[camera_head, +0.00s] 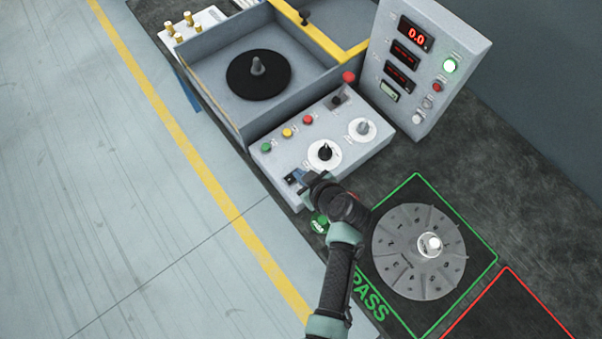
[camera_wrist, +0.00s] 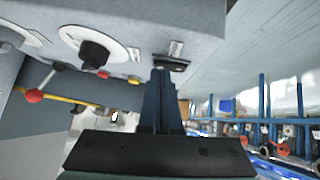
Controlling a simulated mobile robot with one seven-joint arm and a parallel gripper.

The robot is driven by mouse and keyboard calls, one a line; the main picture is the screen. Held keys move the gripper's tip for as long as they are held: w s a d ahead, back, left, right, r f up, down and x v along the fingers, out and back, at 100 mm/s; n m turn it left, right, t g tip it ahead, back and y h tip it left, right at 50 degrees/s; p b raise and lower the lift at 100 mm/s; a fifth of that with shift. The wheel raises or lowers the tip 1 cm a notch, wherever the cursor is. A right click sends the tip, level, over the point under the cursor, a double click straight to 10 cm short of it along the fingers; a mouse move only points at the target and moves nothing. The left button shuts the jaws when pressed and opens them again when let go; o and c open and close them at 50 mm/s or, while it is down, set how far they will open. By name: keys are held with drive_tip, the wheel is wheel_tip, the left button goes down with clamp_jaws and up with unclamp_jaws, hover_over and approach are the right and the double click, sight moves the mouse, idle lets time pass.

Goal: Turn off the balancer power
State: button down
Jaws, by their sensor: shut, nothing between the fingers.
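The grey control box (camera_head: 285,160) stands on the dark bench. A small black switch (camera_head: 290,180) sits at its near left corner and also shows in the wrist view (camera_wrist: 174,63). My gripper (camera_head: 300,176) is shut and empty, its dark blue fingers (camera_wrist: 160,74) pointing at this switch. The fingertips are at the switch's edge; I cannot tell whether they touch it. The fingers hide part of the switch, so its position is unclear.
The box carries green (camera_head: 266,147), yellow (camera_head: 287,132) and red (camera_head: 308,120) buttons, a black knob (camera_head: 325,152) and a grey knob (camera_head: 362,128). A finned disc (camera_head: 405,262) lies in the green PASS square, right of my arm. A tub with a black turntable (camera_head: 245,82) is behind.

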drive_tip(key=shift+d+f+b, duration=0.1)
drive_tip(key=shift+f+b, duration=0.25)
drive_tip(key=shift+f, duration=0.1)
drive_tip(key=shift+r, duration=0.25)
drive_tip(key=shift+s+p, duration=0.1)
drive_tip(key=shift+p, duration=0.2)
drive_tip(key=shift+s+a+r+p, duration=0.1)
drive_tip(key=shift+s+a+p, duration=0.25)
drive_tip(key=shift+a, duration=0.4)
drive_tip(key=shift+r, duration=0.1)
